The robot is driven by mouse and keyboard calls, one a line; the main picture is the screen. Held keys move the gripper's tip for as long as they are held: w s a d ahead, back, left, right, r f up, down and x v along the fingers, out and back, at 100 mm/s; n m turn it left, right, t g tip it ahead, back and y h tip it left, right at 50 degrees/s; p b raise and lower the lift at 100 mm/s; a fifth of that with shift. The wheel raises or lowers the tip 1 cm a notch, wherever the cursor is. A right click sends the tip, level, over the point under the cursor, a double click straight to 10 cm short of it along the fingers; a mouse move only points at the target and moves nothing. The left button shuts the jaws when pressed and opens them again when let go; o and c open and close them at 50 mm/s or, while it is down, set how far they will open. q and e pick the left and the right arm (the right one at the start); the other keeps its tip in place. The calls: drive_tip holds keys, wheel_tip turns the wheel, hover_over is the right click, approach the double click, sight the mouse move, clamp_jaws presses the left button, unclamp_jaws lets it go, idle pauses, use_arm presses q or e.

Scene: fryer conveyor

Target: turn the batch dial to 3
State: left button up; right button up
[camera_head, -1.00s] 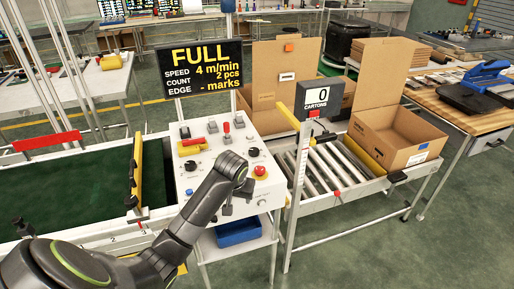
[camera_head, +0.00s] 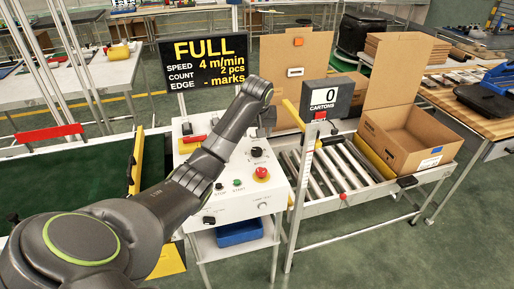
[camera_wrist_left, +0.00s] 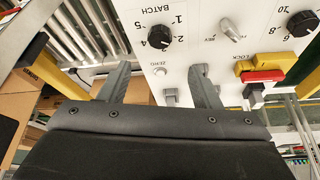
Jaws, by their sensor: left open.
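The batch dial (camera_wrist_left: 159,37) is a round black knob on the white control panel (camera_wrist_left: 205,50), with numbers around it and the word BATCH beside it. I cannot clearly tell which number it points at. In the head view the dial (camera_head: 257,152) sits at the panel's right side. My left gripper (camera_wrist_left: 160,84) is open and empty, its two fingers apart and the dial beyond the gap between them; they do not touch it. In the head view the left gripper (camera_head: 266,124) hangs just behind the dial, partly hidden by my arm. My right gripper is not in view.
A red emergency button (camera_head: 262,173) sits close in front of the dial. A metal toggle (camera_wrist_left: 230,30) and a red-and-yellow lock switch (camera_wrist_left: 261,76) are on the same panel. The display (camera_head: 204,63) reads FULL. A carton counter (camera_head: 324,97) stands to the right.

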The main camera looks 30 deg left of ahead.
sight(257, 150)
use_arm(q)
drive_tip(key=x, duration=1.2)
drive_tip(key=c, duration=1)
